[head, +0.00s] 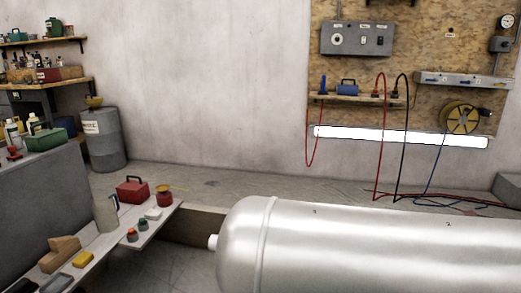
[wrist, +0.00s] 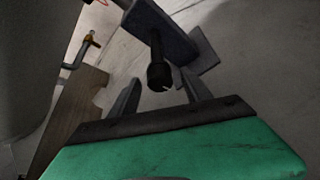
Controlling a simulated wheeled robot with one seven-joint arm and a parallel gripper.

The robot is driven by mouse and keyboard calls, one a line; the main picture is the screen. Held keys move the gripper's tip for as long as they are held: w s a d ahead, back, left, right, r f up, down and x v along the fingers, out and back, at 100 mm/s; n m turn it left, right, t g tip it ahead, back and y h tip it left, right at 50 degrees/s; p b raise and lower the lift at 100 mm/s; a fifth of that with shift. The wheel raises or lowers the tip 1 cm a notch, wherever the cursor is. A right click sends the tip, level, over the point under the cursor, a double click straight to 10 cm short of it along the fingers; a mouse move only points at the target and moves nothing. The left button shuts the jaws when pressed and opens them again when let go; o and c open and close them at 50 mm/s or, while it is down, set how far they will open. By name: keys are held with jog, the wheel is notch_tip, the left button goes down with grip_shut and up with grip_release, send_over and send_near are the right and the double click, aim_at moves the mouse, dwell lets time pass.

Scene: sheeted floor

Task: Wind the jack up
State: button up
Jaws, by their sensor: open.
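In the wrist view my gripper (wrist: 161,91) is open, its two grey fingers spread above its green and black body. A black round-ended grip (wrist: 158,74) shows between the fingertips, with no clear contact. It stands against a blue-grey block (wrist: 160,28), which may be part of the jack. Whether the grip is the jack's winding handle I cannot tell, and most of the jack is out of view or hidden. The head view shows neither my gripper nor a clear jack.
A large silver tank (head: 370,245) fills the lower right of the head view. A low bench (head: 165,213) with tools stands left, a grey drum (head: 101,138) behind it. In the wrist view a brown board (wrist: 84,112) and a bent metal rod (wrist: 84,48) are left.

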jog(key=v, duration=0.7)
jog(key=shift+s+r, duration=0.15)
jog(key=shift+s, duration=0.25)
jog(key=shift+a, duration=0.15)
